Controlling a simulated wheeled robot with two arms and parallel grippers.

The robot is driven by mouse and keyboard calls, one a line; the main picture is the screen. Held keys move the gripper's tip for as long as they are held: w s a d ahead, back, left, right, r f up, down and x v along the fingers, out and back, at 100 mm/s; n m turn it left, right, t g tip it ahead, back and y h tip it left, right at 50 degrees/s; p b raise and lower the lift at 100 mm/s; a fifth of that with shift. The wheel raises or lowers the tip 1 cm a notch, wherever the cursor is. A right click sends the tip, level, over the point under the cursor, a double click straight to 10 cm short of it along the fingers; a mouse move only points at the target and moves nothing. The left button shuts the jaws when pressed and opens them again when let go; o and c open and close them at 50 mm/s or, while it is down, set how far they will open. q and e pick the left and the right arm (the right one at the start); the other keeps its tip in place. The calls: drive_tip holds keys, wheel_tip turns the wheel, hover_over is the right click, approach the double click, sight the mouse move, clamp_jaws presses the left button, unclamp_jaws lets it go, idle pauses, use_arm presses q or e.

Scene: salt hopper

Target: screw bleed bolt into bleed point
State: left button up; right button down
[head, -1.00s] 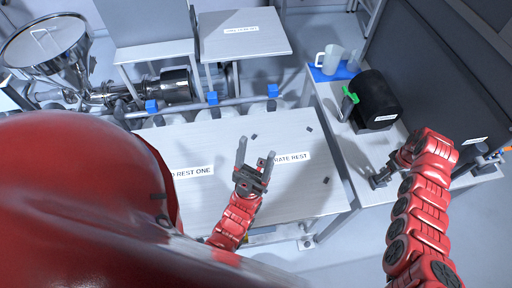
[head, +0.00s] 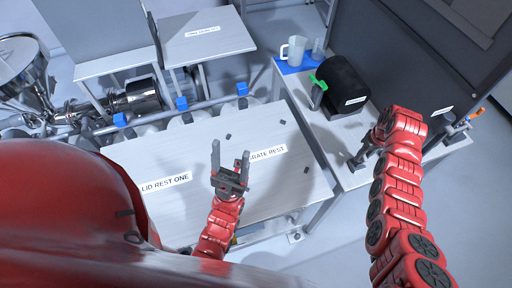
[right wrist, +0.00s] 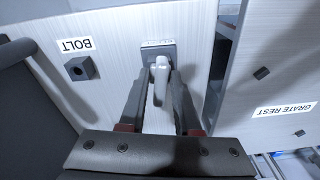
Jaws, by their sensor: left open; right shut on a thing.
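My right gripper (right wrist: 160,85) is shut on a small pale grey piece (right wrist: 161,66), which I take to be the bleed bolt; the fingers hide part of it. Its tip is at or just above a small grey labelled block (right wrist: 157,48) on the side table; I cannot tell whether they touch, and the label is too small to read. In the head view my right gripper (head: 358,160) is low over that table. My left gripper (head: 230,168) is open and empty above the big table.
A dark block (right wrist: 80,68) with a hole stands near the BOLT label (right wrist: 75,45). The side table (head: 320,135) also holds a black drum (head: 342,82) with a green handle and a pale jug (head: 293,50). The big table (head: 215,205) is mostly clear. A dark panel stands behind.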

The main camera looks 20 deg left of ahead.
drive_tip(key=shift+f+m+b, duration=0.15)
drive_tip(key=shift+m+b, duration=0.25)
drive_tip(key=shift+m, duration=0.5)
drive_tip(key=shift+r+m, duration=0.2)
drive_tip(key=shift+m, duration=0.6)
drive_tip(key=c, duration=0.5)
unclamp_jaws()
